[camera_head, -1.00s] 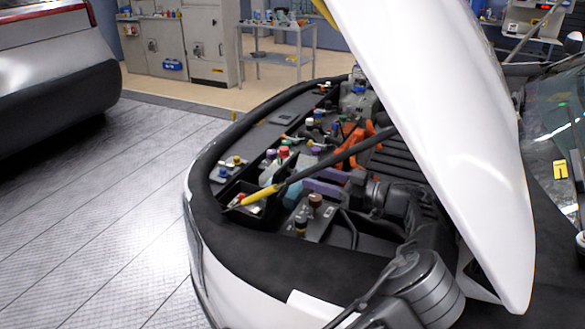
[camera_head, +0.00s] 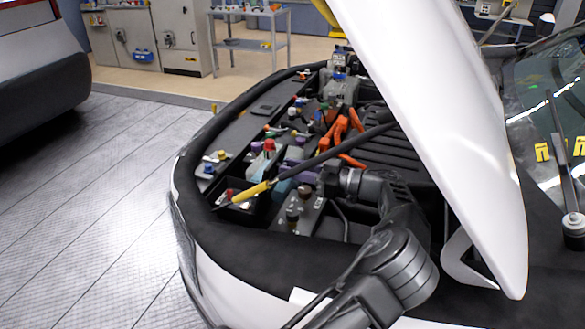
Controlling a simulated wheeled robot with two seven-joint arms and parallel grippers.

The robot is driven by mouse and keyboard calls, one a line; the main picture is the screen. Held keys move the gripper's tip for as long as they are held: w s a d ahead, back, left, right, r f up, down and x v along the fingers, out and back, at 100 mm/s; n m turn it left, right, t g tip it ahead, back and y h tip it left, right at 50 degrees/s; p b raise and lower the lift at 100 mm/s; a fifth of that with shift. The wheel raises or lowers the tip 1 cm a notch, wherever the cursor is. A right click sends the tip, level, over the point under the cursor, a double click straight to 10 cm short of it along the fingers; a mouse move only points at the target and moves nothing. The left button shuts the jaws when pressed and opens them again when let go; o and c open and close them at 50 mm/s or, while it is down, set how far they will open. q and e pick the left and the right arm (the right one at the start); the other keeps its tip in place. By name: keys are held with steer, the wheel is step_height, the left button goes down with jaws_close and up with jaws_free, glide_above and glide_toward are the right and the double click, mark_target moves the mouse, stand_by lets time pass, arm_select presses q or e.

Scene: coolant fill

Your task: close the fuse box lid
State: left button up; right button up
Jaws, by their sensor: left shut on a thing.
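The fuse box appears to be the dark open box (camera_head: 240,207) at the front corner of the engine bay, with small coloured parts in it. A teal panel (camera_head: 283,187) stands beside it, probably its raised lid. The rod and nearby parts partly hide the contact. My right gripper is out of view.
A rod with a yellow grip (camera_head: 254,191) slants across the bay just above the box. The raised white hood (camera_head: 440,130) overhangs the right side. Orange cables (camera_head: 345,127) and capped bottles crowd the bay behind. The floor (camera_head: 90,230) at left is clear.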

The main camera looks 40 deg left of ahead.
arm_select(q)
jaws_close()
stand_by(0.9)
